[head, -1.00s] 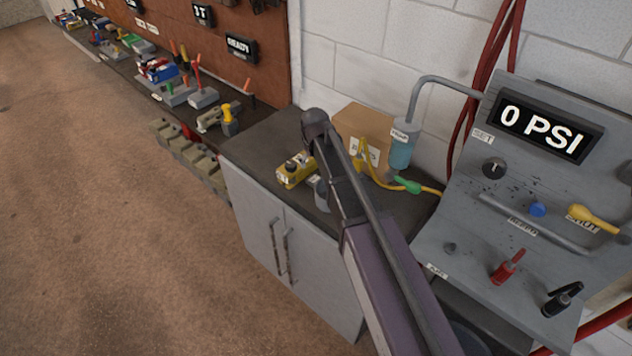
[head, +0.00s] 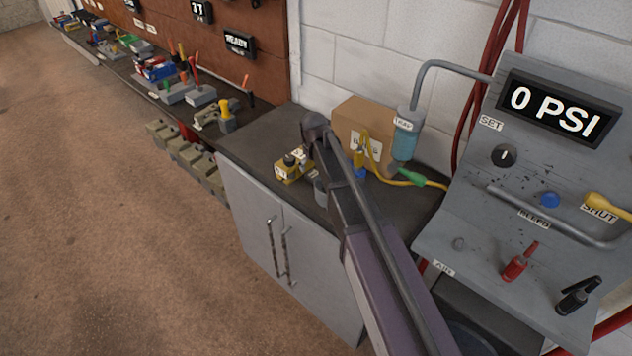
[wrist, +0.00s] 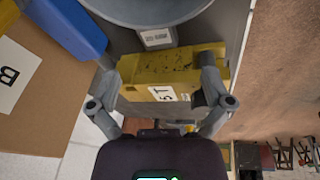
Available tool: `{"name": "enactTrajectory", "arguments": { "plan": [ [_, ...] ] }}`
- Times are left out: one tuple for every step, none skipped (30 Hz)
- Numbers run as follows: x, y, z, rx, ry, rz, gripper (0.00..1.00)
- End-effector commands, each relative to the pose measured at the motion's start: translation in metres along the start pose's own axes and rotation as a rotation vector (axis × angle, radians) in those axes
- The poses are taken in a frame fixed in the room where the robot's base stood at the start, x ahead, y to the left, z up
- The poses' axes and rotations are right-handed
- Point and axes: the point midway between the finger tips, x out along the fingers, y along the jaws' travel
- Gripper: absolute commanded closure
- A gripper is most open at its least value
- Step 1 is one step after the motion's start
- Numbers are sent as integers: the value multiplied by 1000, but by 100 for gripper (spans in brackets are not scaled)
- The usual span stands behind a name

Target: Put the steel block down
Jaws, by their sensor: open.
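My gripper (wrist: 160,92) is open in the wrist view, with one finger at each side of a yellow body (wrist: 150,68) that has a white label. Whether the fingers touch it I cannot tell. In the head view a yellow object (head: 294,172) sits on the dark bench top (head: 268,135), left of my arm, with a dark round part at its top. A grey cylinder (head: 321,193) stands beside it, partly behind my arm. I cannot make out a plain steel block in either view. My gripper is not clearly seen in the head view.
A cardboard box (head: 350,118), a blue canister (head: 404,138) and a yellow hose with a green fitting (head: 412,178) stand behind my arm. A control panel (head: 530,180) reading 0 PSI is at the right. Cabinet doors (head: 255,220) face the open floor at left.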

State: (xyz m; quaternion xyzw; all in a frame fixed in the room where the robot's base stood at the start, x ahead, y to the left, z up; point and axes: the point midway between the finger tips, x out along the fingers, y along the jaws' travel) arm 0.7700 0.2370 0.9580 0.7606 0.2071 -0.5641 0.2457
Motion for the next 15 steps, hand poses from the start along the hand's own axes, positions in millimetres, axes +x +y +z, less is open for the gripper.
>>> {"name": "enactTrajectory", "arguments": {
  "plan": [
    [8, 0, 0, 0, 0, 0, 0],
    [11, 0, 0, 0, 0, 0, 0],
    [14, 0, 0, 0, 0, 0, 0],
    [16, 0, 0, 0, 0, 0, 0],
    [18, 0, 0, 0, 0, 0, 0],
    [20, 0, 0, 0, 0, 0, 0],
    [21, 0, 0, 0, 0, 0, 0],
    [22, 0, 0, 0, 0, 0, 0],
    [23, 0, 0, 0, 0, 0, 0],
    [24, 0, 0, 0, 0, 0, 0],
    [24, 0, 0, 0, 0, 0, 0],
    [24, 0, 0, 0, 0, 0, 0],
    [24, 0, 0, -1, 0, 0, 0],
    [24, 0, 0, -1, 0, 0, 0],
    [24, 0, 0, -1, 0, 0, 0]
  ]
}}
